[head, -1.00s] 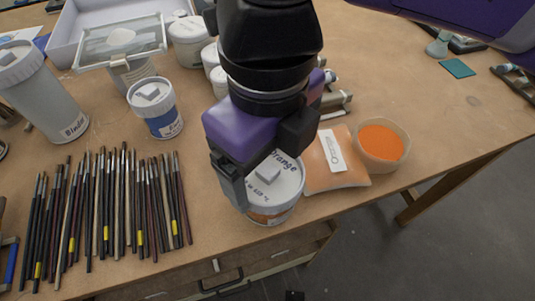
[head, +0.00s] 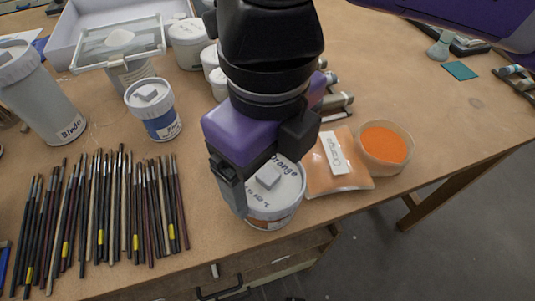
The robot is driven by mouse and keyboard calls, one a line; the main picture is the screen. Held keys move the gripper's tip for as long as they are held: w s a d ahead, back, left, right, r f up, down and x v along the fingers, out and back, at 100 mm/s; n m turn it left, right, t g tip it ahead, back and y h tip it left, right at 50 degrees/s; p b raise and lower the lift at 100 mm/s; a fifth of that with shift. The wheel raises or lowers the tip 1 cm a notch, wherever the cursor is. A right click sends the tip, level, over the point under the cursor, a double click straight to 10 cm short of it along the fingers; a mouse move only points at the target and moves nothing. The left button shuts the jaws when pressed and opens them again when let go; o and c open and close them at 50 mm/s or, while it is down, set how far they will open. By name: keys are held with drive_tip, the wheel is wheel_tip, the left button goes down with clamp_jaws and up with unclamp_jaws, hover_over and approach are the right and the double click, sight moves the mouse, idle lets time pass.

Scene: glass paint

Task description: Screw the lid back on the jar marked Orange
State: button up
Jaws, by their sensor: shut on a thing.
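The jar marked Orange (head: 268,222) stands upright near the table's front edge, with an orange band on its side. Its white lid (head: 284,194), lettered "Orange" and with a small square knob (head: 269,177), is on top of the jar. My gripper (head: 262,184) comes down from above and is shut on the lid. One finger shows at the lid's left side; the other finger's contact is hidden behind the gripper body. The far part of the lid is covered by the gripper. How tightly the lid sits cannot be told.
An orange pouch (head: 352,176) and a bowl of orange powder (head: 384,145) are close on the right. Several brushes (head: 105,205) lie left. A blue-banded jar (head: 160,125), a Binder container (head: 45,105) and white jars (head: 188,42) stand behind. The front table edge is close.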

drive_tip(key=shift+f+b, duration=0.45)
drive_tip(key=shift+b, duration=0.45)
idle(1.0)
drive_tip(key=shift+f+m+b, duration=0.1)
drive_tip(key=shift+m+b, duration=0.2)
drive_tip(key=shift+m, duration=0.1)
drive_tip(key=shift+m+b, duration=1.2)
drive_tip(key=shift+m, duration=1)
drive_tip(key=shift+m+b, duration=0.9)
drive_tip(key=shift+m, duration=0.3)
drive_tip(key=shift+m+b, duration=0.75)
drive_tip(key=shift+m, duration=0.55)
